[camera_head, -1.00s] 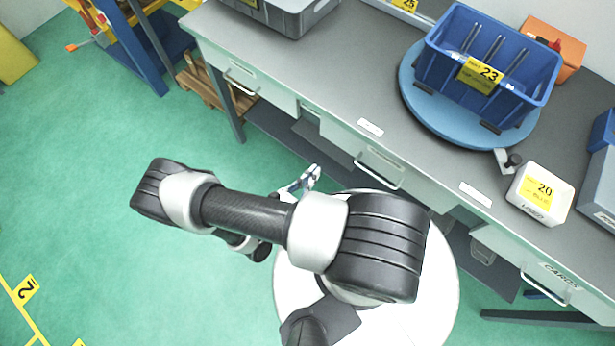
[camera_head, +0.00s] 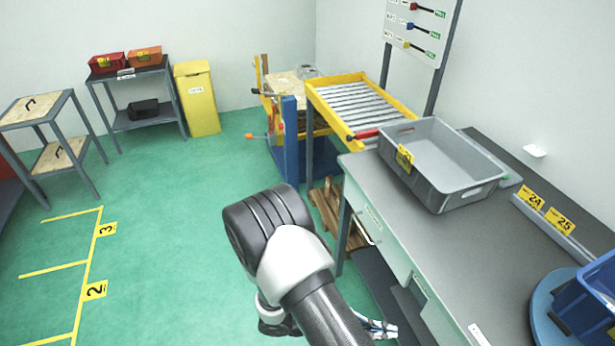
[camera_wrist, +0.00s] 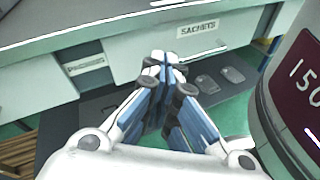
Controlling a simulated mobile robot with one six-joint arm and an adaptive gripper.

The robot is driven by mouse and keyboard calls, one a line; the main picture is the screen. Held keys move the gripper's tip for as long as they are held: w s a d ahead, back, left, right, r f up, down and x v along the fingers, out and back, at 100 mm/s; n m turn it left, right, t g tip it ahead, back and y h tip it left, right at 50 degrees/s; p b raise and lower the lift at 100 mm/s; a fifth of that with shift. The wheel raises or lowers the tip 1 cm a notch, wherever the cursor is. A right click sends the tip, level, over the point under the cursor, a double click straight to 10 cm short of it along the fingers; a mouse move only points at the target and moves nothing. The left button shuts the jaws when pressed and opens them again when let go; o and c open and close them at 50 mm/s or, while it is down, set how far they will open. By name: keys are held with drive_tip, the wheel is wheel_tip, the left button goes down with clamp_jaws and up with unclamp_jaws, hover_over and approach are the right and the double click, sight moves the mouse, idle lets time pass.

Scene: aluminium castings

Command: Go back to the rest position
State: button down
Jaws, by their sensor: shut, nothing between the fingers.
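My gripper (camera_wrist: 168,72) is in the middle of the wrist view. Its fingers meet at the tips and hold nothing. Behind them are the bench front and a drawer labelled SACHETS (camera_wrist: 190,45). In the head view my gripper (camera_head: 384,329) shows small at the bottom, low beside the bench (camera_head: 440,250), partly hidden by my own arm. The arm is folded over the green floor, left of the bench.
A grey bin (camera_head: 440,165) stands on the bench, and a blue bin (camera_head: 590,295) sits on a blue turntable (camera_head: 542,318) at right. A roller rack (camera_head: 360,100), yellow bin (camera_head: 197,98) and shelf (camera_head: 150,122) stand farther back. Green floor at left is clear.

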drive_tip(key=s+a+r+m+t+y, duration=0.1)
drive_tip(key=s+r+m+y, duration=0.3)
drive_tip(key=r, duration=1.1)
drive_tip(key=s+a+r+m+t+y, duration=0.2)
drive_tip(key=s+r+m+t+y, duration=0.2)
drive_tip(key=r+m+y, duration=0.6)
drive_tip(key=shift+r+t+y, duration=0.3)
drive_tip(key=shift+r+y, duration=0.2)
drive_tip(key=shift+r, duration=2.15)
drive_tip(key=shift+a, duration=0.1)
